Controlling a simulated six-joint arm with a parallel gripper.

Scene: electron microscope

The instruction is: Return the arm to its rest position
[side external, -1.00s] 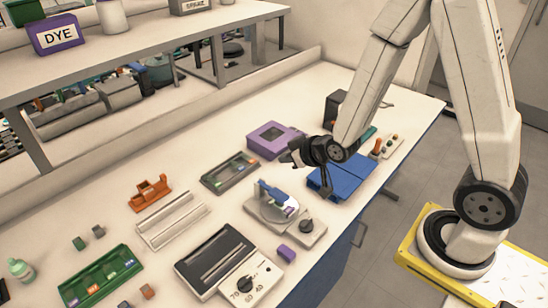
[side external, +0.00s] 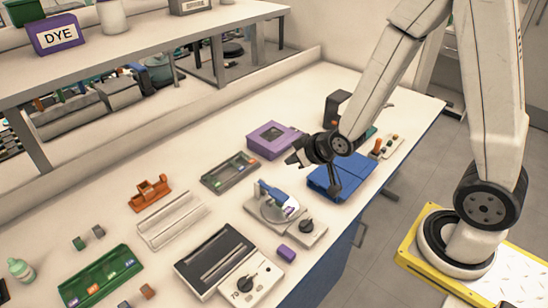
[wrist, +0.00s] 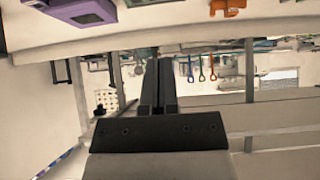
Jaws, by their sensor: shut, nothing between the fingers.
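My gripper (side external: 293,159) hangs in the air above the bench (side external: 130,170), in front of the purple box and to the left of the blue case. Its dark tip points left in the side view. In the wrist view its two dark fingers (wrist: 158,88) lie together with nothing between them. My arm reaches in from the right, bent over the bench edge.
A purple box (side external: 273,139), a blue case (side external: 343,178) and a device with a round disc (side external: 275,210) stand close below. A dark tray (side external: 230,173), orange holder (side external: 150,191) and green tray (side external: 100,277) lie left. A shelf (side external: 130,55) runs along the back.

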